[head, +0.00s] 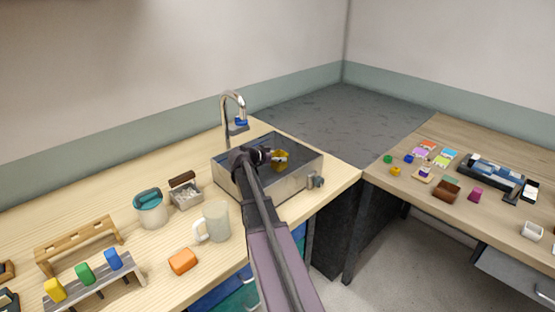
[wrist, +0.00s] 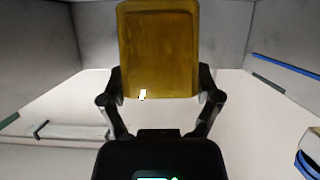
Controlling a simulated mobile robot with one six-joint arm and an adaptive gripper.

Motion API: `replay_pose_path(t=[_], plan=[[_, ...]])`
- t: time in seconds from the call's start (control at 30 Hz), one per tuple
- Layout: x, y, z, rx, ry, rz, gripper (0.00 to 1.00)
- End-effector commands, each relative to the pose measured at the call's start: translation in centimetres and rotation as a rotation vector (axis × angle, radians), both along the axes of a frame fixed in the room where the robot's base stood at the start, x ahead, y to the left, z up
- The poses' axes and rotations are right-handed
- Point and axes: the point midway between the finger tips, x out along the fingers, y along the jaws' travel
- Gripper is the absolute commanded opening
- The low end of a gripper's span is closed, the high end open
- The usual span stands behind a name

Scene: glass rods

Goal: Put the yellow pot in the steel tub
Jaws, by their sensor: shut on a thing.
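The steel tub (head: 297,187) is set in the light wooden counter, below a tap. The yellow pot (head: 281,160) shows against the tub's dark inside in the head view. In the wrist view the yellow pot (wrist: 158,45) fills the top middle, between the two dark fingers. My gripper (head: 270,156) is shut on it, with my arm reaching in from the front. In the wrist view my gripper (wrist: 160,88) has a finger on each side of the pot. I cannot tell how high the pot is above the tub's floor.
The tap (head: 236,105), with a blue piece by its spout, stands behind the tub. Another table (head: 440,140) with small items is at the right.

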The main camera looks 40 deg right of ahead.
Motion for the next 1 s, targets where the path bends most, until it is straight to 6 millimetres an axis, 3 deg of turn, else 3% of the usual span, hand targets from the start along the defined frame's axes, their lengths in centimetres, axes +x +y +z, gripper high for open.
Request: replay_pose_path(t=[0.9, 0.93, 1.0], plan=[[-0.1, -0.1, -1.1, 0.0, 0.0, -0.001, 0.26], [-0.1, -0.1, -1.1, 0.0, -0.001, -0.001, 0.87], [-0.1, -0.1, -1.1, 0.0, 0.0, -0.001, 1.0]])
